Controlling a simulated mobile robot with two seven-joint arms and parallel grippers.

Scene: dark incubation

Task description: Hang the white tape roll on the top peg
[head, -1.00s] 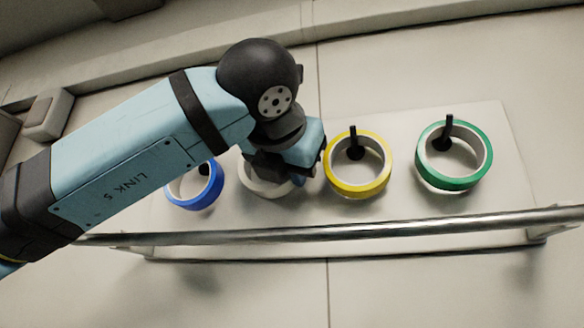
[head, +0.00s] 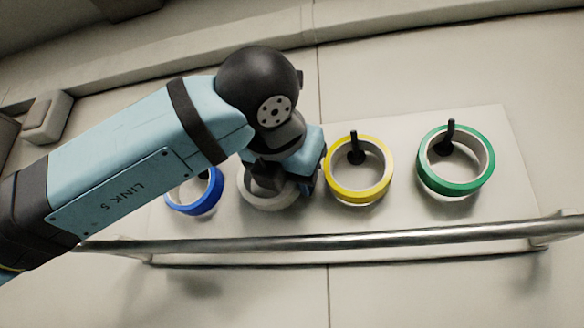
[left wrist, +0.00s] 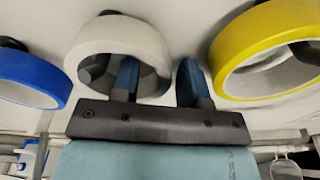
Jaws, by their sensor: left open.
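The white tape roll (head: 262,203) is in the row on the pale board, between the blue and yellow rolls. My gripper partly covers it in the head view. It shows more fully in the left wrist view (left wrist: 120,36), with a dark peg-like part inside its ring. My left gripper (head: 287,188) is open at the roll. In the left wrist view its fingers (left wrist: 160,78) stand apart, one in front of the ring's opening, the other just right of the ring. I cannot tell whether they touch it. No separate top peg shows. My right gripper is not in view.
The blue roll (head: 207,200) is left of the white one. The yellow roll (head: 357,191) and green roll (head: 454,186) hang on black pegs to the right. A metal rail (head: 400,237) runs across in front of the board's lower edge (head: 400,259).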

